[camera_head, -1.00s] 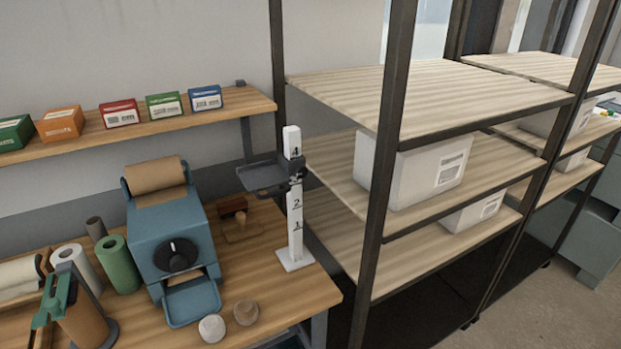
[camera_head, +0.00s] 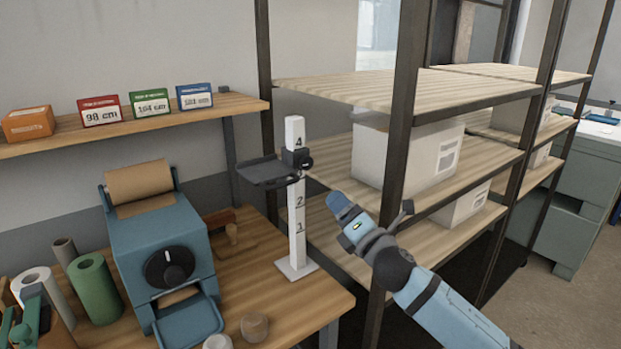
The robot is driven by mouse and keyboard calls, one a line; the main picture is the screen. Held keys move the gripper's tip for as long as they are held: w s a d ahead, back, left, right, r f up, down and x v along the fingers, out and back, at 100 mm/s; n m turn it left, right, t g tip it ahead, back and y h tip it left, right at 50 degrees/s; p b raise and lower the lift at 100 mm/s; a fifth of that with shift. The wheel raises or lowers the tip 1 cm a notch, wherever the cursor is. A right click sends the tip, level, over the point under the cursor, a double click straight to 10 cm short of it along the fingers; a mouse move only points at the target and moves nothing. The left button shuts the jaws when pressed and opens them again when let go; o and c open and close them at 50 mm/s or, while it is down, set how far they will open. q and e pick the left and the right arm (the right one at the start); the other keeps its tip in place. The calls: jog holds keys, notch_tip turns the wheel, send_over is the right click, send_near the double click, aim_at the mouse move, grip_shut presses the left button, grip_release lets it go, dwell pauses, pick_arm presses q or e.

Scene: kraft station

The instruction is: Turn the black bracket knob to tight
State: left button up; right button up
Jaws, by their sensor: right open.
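The black bracket (camera_head: 272,172) is a dark shelf clamped on a white upright post (camera_head: 297,235) marked with numbers, just below the 4. Its small black knob (camera_head: 307,160) sticks out on the right side of the post. Whether it is tight or loose does not show. My right gripper (camera_head: 371,208) is in front of the rack post, to the right of and lower than the knob, and apart from it. It is open and empty. My left gripper is out of view.
A metal rack with wooden shelves (camera_head: 440,88) and white boxes (camera_head: 385,160) stands close behind my right arm. A blue dispenser (camera_head: 150,235) with its own black dial sits left on the bench. Small coloured boxes (camera_head: 100,110) line the wall shelf.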

aim_at(308, 165)
jog(key=x, duration=0.4)
jog(key=p+x, duration=0.1)
jog(key=x, duration=0.9)
jog(key=shift+s+a+r+p, duration=0.1)
jog(key=shift+r+p, duration=0.2)
jog(key=shift+c, duration=0.6)
jog(key=c, duration=0.8)
